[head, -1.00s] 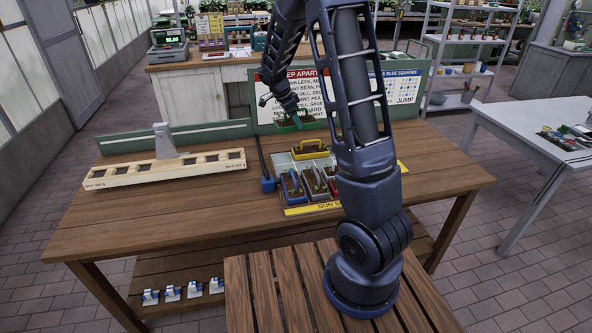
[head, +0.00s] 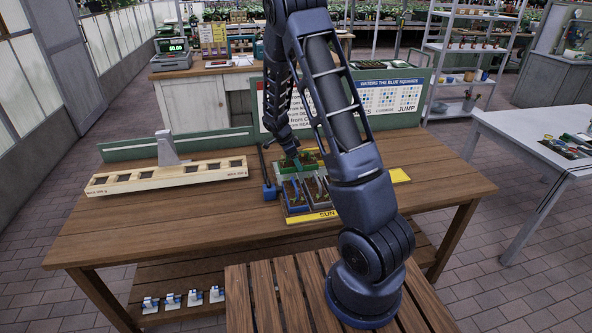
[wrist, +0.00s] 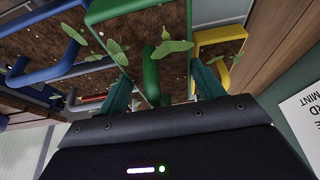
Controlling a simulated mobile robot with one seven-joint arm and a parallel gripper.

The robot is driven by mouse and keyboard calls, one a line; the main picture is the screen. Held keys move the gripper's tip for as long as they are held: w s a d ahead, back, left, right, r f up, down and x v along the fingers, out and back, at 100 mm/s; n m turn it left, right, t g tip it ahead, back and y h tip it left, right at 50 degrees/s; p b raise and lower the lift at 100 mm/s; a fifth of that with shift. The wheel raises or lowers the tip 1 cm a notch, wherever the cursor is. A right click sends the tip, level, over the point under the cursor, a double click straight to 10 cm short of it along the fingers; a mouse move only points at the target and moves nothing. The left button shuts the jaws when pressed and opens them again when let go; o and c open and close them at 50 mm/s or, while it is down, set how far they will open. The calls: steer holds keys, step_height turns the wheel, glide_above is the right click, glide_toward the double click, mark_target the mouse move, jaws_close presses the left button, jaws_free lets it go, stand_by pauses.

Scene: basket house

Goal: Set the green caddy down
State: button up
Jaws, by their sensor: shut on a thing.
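My gripper (head: 296,162) is shut on the handle of the green caddy (head: 284,169), which holds dark soil and seedlings. In the head view the caddy is at the back left of the tray with the yellow front edge (head: 310,217); I cannot tell whether it touches the tray. The wrist view shows the green handle (wrist: 151,75) between my fingers (wrist: 163,92). There a yellow caddy (wrist: 238,33) is on one side, and a blue caddy (wrist: 40,73) and a red handle (wrist: 88,101) are on the other. My arm hides part of the tray.
A wooden rack with square holes (head: 130,183) lies on the left of the table (head: 190,220). A printed sign board (head: 390,100) stands behind. The table's front left is clear.

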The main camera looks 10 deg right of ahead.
steer(key=shift+f, duration=2.3)
steer(key=shift+f, duration=0.1)
steer(key=o, duration=1.1)
steer(key=shift+o, duration=0.2)
